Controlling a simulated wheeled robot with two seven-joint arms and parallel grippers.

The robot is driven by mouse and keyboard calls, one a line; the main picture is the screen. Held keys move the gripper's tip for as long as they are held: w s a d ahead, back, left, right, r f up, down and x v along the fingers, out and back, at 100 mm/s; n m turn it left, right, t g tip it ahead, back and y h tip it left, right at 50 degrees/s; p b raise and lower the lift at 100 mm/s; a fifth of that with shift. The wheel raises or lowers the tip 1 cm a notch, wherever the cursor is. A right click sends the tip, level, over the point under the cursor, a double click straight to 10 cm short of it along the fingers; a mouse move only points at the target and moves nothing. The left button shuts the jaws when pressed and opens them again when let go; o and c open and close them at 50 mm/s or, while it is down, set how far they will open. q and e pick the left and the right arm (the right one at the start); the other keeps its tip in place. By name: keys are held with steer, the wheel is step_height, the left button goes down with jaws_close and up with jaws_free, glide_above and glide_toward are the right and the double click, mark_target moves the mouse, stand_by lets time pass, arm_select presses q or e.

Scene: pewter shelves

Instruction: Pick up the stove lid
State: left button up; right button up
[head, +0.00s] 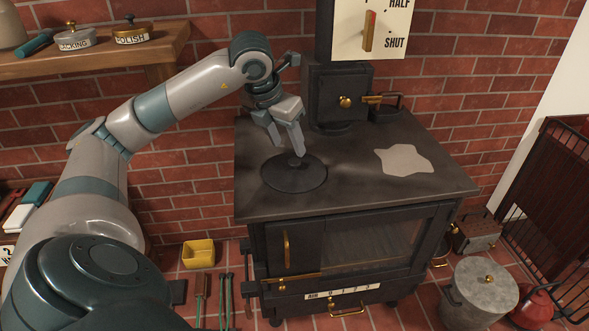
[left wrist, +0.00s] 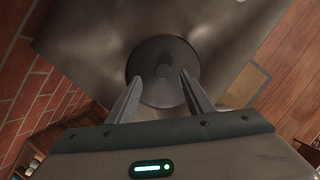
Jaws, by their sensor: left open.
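The stove lid (head: 279,177) is a dark round disc with a small raised knob at its middle, lying on the left part of the black stove top (head: 335,203). My left gripper (head: 288,146) is above the lid, pointing down, with its fingers open near the knob. In the left wrist view the lid (left wrist: 163,58) shows beyond the fingertips, and the open gripper (left wrist: 160,82) has one finger on each side of the knob. I cannot tell whether a finger touches the knob. My right gripper is in neither view.
A flue box with a brass knob (head: 346,102) stands at the back of the stove top. A pale irregular patch (head: 403,159) lies on its right. A wooden shelf (head: 100,52) with tins is at the upper left. A yellow bin (head: 198,254) and a grey lidded bucket (head: 483,290) stand on the floor.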

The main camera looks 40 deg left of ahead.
mark_target(294, 161)
arm_select(q)
steer(key=shift+w+f, duration=0.15)
steer(key=shift+f, duration=0.25)
steer(key=shift+f, duration=0.1)
steer(key=shift+w+d+f+p, duration=0.15)
steer(key=shift+f+p, duration=0.45)
steer(key=shift+p, duration=0.05)
steer(key=p+x, duration=0.1)
steer(key=x, duration=0.1)
steer(key=shift+d+f, duration=0.1)
steer(key=shift+f, duration=0.3)
steer(key=shift+w+f, duration=0.25)
steer(key=shift+f, duration=0.2)
jaws_close()
steer(key=shift+r, duration=0.1)
